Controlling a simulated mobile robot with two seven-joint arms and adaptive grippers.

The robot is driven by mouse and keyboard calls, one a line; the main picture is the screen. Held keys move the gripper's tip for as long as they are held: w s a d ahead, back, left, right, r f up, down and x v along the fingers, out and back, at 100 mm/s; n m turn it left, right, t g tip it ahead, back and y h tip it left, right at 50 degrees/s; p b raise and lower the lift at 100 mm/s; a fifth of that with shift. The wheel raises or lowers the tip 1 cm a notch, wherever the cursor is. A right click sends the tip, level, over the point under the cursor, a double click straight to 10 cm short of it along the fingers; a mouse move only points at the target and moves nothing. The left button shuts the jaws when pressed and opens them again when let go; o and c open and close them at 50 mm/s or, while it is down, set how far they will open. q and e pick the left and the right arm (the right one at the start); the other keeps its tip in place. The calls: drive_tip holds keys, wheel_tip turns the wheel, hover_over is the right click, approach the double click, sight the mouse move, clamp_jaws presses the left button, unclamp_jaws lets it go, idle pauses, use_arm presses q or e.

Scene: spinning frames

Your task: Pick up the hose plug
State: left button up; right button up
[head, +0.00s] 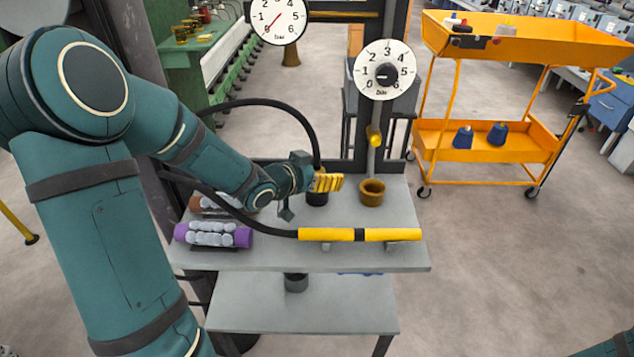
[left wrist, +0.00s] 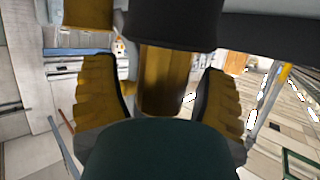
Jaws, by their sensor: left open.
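My left gripper (head: 328,182) is open above the grey bench, at the end of a black hose that arcs down from the left. In the left wrist view, a brass cylinder (left wrist: 165,80), seemingly the hose plug, stands between the two yellow ribbed fingers of the left gripper (left wrist: 162,95). Gaps show on both sides of it. A wide black part (left wrist: 175,28) adjoins the cylinder's upper end in that view. In the head view the fingers hide the plug, and a dark round base (head: 317,199) shows just below them. My right gripper is out of view.
An orange cart (head: 480,150) stands at right; floor between is clear.

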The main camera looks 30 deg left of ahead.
use_arm(q)
clamp_jaws()
idle(0.3)
